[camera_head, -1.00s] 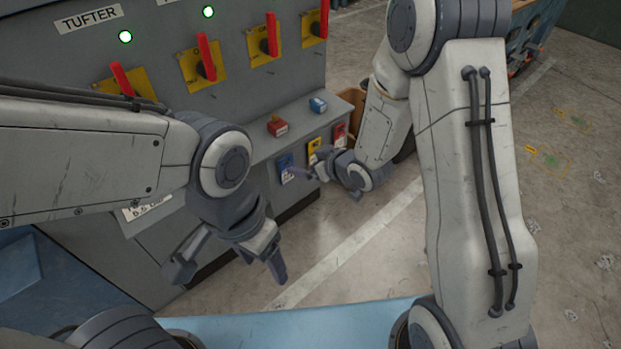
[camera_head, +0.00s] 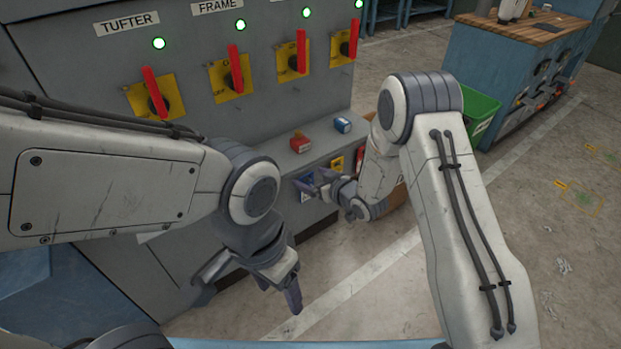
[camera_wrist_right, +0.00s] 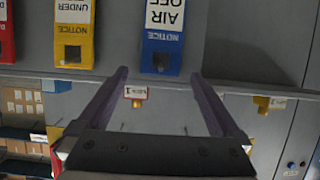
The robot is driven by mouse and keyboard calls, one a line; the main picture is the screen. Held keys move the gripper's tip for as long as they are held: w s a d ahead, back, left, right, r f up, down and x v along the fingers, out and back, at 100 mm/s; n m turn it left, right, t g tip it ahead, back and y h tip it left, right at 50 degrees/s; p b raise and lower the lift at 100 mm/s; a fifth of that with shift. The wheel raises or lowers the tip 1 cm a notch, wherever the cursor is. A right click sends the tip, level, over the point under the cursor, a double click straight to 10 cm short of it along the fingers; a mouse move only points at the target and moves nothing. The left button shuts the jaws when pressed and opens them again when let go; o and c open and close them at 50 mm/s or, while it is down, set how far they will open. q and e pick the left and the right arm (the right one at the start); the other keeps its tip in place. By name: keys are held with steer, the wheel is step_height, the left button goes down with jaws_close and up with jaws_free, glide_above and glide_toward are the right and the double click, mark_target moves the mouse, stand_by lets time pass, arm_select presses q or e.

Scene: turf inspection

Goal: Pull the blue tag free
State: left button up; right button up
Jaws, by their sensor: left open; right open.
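The blue tag (camera_wrist_right: 163,30) reads "AIR OFF" and "NOTICE", upside down in the right wrist view. It hangs on the grey machine's front, below the ledge; in the head view the blue tag (camera_head: 304,188) is partly covered by my right gripper (camera_head: 316,183). My right gripper (camera_wrist_right: 159,76) is open, and the tag appears between and beyond its fingertips; I cannot tell whether they touch it. My left gripper (camera_head: 247,293) is open and empty, low in front of the machine.
A yellow tag (camera_wrist_right: 74,35) and a red tag (camera_wrist_right: 6,30) hang beside the blue one. Red-handled switches (camera_head: 155,95) line the panel. A green bin (camera_head: 478,115) and workbench stand right. Open floor lies in front.

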steer(key=shift+w+a+f, duration=0.15)
steer(key=shift+w+a, duration=0.1)
steer(key=c, duration=1.5)
steer(key=shift+r, duration=0.25)
steer(key=shift+r+p, duration=0.3)
steer(key=shift+p, duration=0.05)
steer(key=shift+s+d, duration=0.25)
steer(key=shift+s, duration=0.05)
steer(key=shift+s+d, duration=0.45)
steer(key=shift+s, duration=0.15)
steer(key=shift+s+d, duration=0.4)
steer(key=shift+s, duration=0.2)
steer(key=shift+d, duration=0.1)
